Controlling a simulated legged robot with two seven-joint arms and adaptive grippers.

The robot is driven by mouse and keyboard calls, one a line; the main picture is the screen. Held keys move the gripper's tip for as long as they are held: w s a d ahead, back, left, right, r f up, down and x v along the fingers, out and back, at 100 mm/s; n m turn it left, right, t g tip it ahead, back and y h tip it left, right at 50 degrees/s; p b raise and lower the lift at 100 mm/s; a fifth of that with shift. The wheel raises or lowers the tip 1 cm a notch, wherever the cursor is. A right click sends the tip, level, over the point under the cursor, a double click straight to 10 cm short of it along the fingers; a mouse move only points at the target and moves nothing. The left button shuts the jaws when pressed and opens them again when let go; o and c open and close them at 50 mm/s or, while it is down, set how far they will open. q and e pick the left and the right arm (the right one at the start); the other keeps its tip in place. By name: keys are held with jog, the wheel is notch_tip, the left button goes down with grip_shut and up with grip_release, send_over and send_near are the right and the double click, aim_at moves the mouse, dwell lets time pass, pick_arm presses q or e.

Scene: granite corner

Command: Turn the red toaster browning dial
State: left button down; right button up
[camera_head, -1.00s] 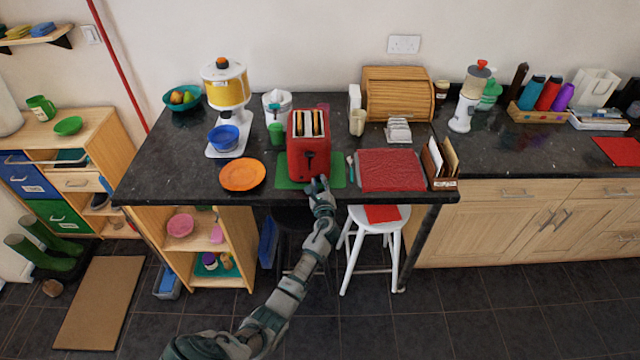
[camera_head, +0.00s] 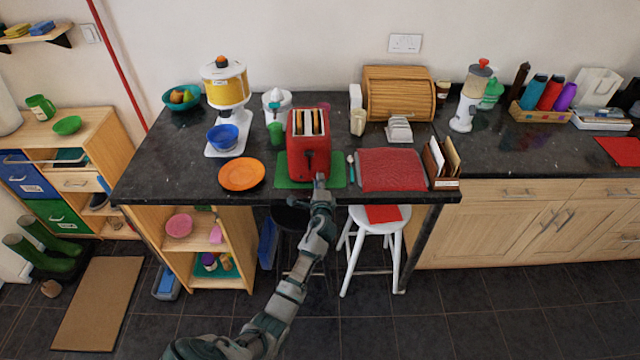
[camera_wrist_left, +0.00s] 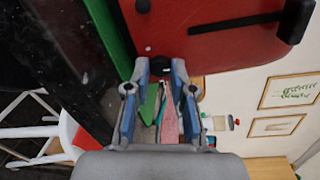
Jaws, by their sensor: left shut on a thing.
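The red toaster (camera_head: 306,158) stands on a green mat (camera_head: 338,180) at the counter's front edge, with bread slices in its top slots. My left gripper (camera_head: 320,180) reaches its front face from below. In the left wrist view the red toaster (camera_wrist_left: 220,35) fills the top, and my left gripper (camera_wrist_left: 160,68) is shut on a small dark browning dial (camera_wrist_left: 158,71) between its fingertips. The fingers hide part of the dial, and its setting cannot be read. My right gripper is out of view.
An orange plate (camera_head: 242,174) lies left of the toaster and a red mat (camera_head: 391,170) to the right. A spoon (camera_head: 351,168) lies close beside the green mat. A white stool (camera_head: 377,221) stands under the counter edge, right of my arm.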

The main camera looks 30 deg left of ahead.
pick_arm(q)
jog(key=shift+a+n, duration=0.1)
jog(key=shift+n, duration=0.4)
jog(key=c, duration=1.1)
grip_release()
jog(key=shift+c, duration=0.2)
jog(key=shift+o, duration=0.8)
jog(key=shift+a+f, duration=0.15)
jog(key=v, duration=1.2)
